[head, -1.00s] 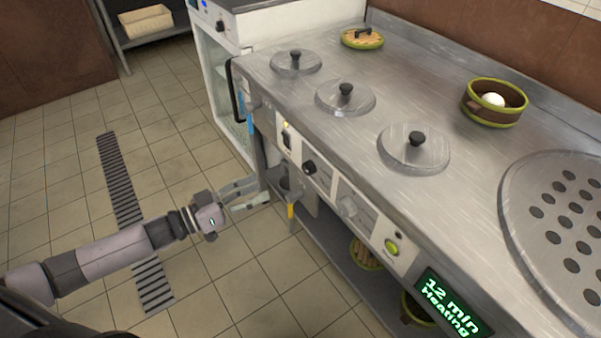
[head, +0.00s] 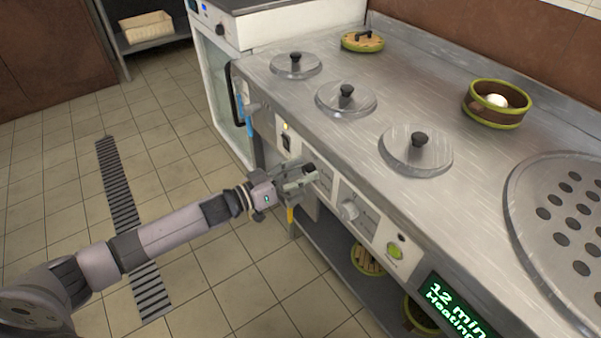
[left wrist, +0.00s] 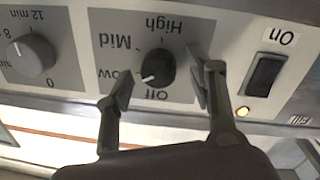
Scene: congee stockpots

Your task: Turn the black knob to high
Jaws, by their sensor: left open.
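The black knob (left wrist: 157,68) is on a grey dial plate on the front panel, with Off, Low, Mid and High labels seen upside down in the left wrist view. Its white mark points down-left, between Off and Low. In the head view the knob (head: 309,168) is partly hidden by my left gripper (head: 296,178). My left gripper (left wrist: 161,82) is open, one finger on each side of the knob, with visible gaps between; it holds nothing. My right gripper is not in view.
Lidded pots (head: 417,148) are set in the steel counter above. A green button (head: 394,250) and heating display (head: 455,305) are further right.

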